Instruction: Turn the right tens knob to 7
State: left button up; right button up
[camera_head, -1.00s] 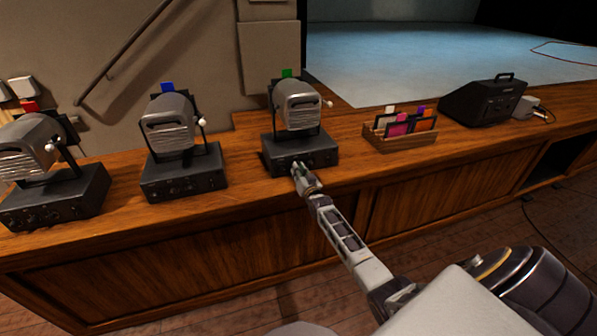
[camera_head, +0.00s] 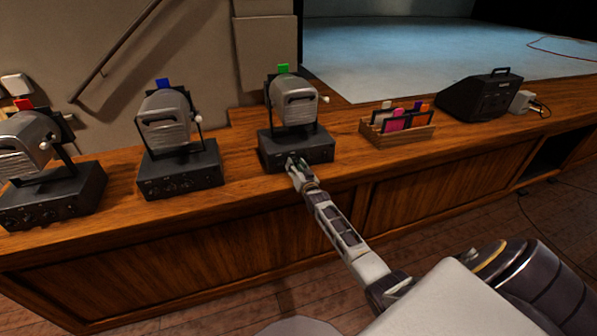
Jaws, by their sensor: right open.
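The right lamp unit (camera_head: 294,104) has a grey lamp head with a green tab on top, on a dark base box (camera_head: 318,150) with small knobs on its front face. My right gripper (camera_head: 292,162) is open at the left part of that front face. It covers part of the knob row, so I cannot tell which knob is between its fingers or whether it touches one. The knob markings are too small to read. My left gripper is out of view.
The middle lamp (camera_head: 166,120) with a blue tab and the left lamp (camera_head: 32,140) with a red tab stand along the wooden counter (camera_head: 245,200). A wooden rack (camera_head: 392,135) of coloured cards and a black box (camera_head: 480,98) stand to the right.

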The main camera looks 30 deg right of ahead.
jog(key=shift+s, duration=0.1)
jog(key=s+a, duration=0.2)
jog(key=s, duration=0.9)
jog(key=shift+s+a+f, duration=0.15)
jog(key=shift+s, duration=0.15)
dwell(0.3)
dwell(0.7)
